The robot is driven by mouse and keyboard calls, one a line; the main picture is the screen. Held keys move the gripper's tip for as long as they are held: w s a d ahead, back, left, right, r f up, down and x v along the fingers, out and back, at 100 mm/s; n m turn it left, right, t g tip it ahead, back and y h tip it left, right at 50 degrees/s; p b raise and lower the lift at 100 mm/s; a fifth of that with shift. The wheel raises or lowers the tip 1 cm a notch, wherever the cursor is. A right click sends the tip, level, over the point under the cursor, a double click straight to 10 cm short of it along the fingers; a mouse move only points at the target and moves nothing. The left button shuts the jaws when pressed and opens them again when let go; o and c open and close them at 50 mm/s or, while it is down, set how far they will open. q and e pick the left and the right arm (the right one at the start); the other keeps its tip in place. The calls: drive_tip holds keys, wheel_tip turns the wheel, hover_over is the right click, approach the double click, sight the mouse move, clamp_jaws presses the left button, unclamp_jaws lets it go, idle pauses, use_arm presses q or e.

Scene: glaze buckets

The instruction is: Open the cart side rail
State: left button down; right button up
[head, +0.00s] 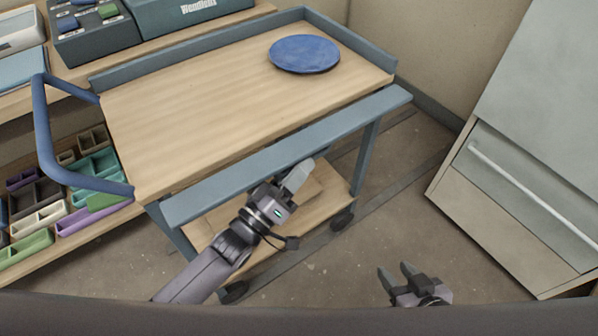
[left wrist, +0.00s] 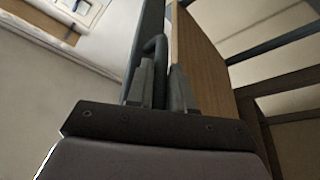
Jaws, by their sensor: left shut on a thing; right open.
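The blue-grey cart side rail (head: 275,158) runs along the near long side of the wooden cart top (head: 200,115). It stands out from the top's edge, with its broad face showing. My left gripper (head: 297,176) is just below the rail's lower edge, right of its middle. In the left wrist view its fingers (left wrist: 160,88) are shut on a dark bent handle (left wrist: 158,48) between the rail's panel (left wrist: 150,22) and the wooden top (left wrist: 200,65). The fingers hide part of the handle. My right gripper (head: 396,274) is open and empty, low over the floor right of the cart.
A blue plate (head: 304,54) lies on the cart top. A blue push handle (head: 42,125) sticks out at the cart's left end. Shelves with small bins (head: 90,180) stand behind it. A grey cabinet (head: 540,175) stands right, with clear floor between.

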use_arm(q)
drive_tip(key=shift+w+a+m, duration=0.15)
drive_tip(key=shift+m, duration=0.35)
drive_tip(key=c, duration=1.1)
unclamp_jaws()
drive_tip(key=shift+h, duration=0.3)
drive_tip(key=v, duration=0.7)
drive_tip(key=shift+a, duration=0.1)
